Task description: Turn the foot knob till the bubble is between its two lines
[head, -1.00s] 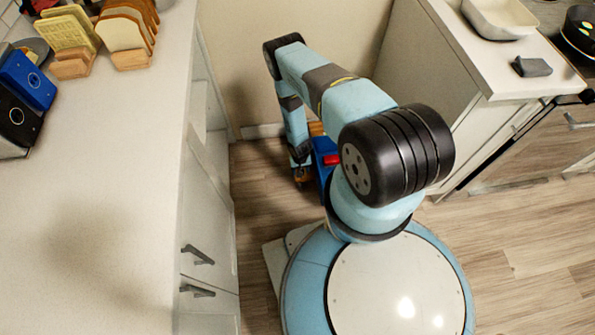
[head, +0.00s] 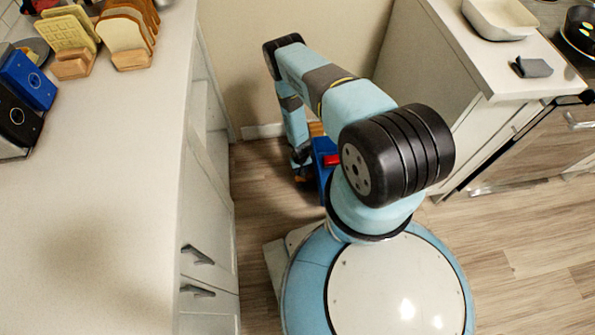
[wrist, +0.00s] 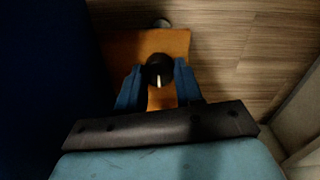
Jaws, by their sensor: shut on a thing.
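The foot knob (wrist: 160,69) is a dark round knob with a pale mark on it, seen in the wrist view on an orange-brown plate (wrist: 173,42). My gripper (wrist: 158,78) has its two blue fingers on either side of the knob and is shut on it. The pale mark points toward the bottom of the picture. In the head view my arm reaches down to the floor beside a blue unit with a red part (head: 327,165). The knob is hidden there. I see no bubble or lines in either view.
A small grey round piece (wrist: 161,23) shows at the plate's far edge. A dark blue surface (wrist: 45,60) stands close on the left in the wrist view. Wooden floor (wrist: 240,50) is open to the right. A cabinet (head: 210,190) flanks my arm on the left.

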